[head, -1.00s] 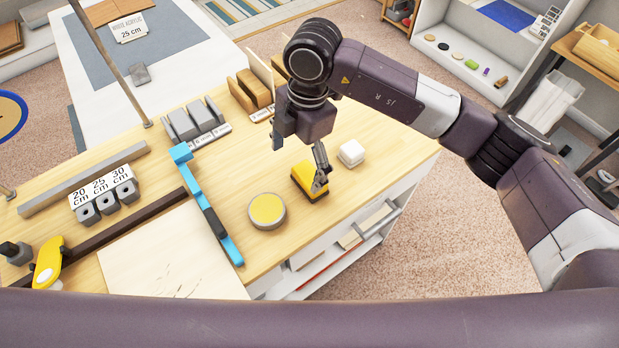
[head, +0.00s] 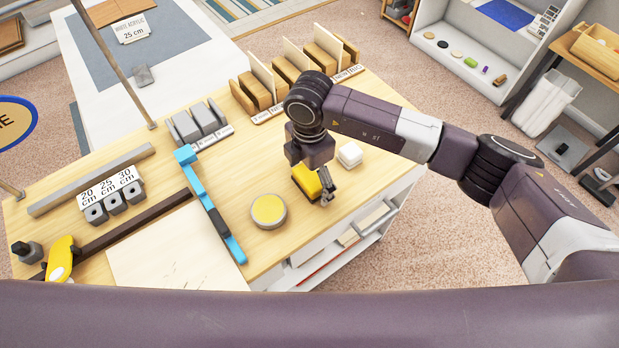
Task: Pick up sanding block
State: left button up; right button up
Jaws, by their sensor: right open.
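The sanding block (head: 305,182), yellow with a dark underside, lies on the wooden bench top near its front right edge, in the head view. My right gripper (head: 311,179) is open and points down over the block. One finger shows at the block's right side; the other finger is hidden, so I cannot tell whether either touches it. The wrist covers the block's far part. My left gripper is not in view.
A round yellow-topped tin (head: 268,210) stands left of the block and a white block (head: 349,154) stands to its right. A blue bar tool (head: 211,205) lies further left. Wooden holders (head: 254,92) stand behind. The bench front edge is close by.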

aim_at(310, 177)
jog(key=shift+c, duration=0.7)
jog(key=shift+r, duration=0.1)
jog(key=c, duration=1.2)
notch_tip(310, 177, up, 20)
jog(key=b, duration=0.4)
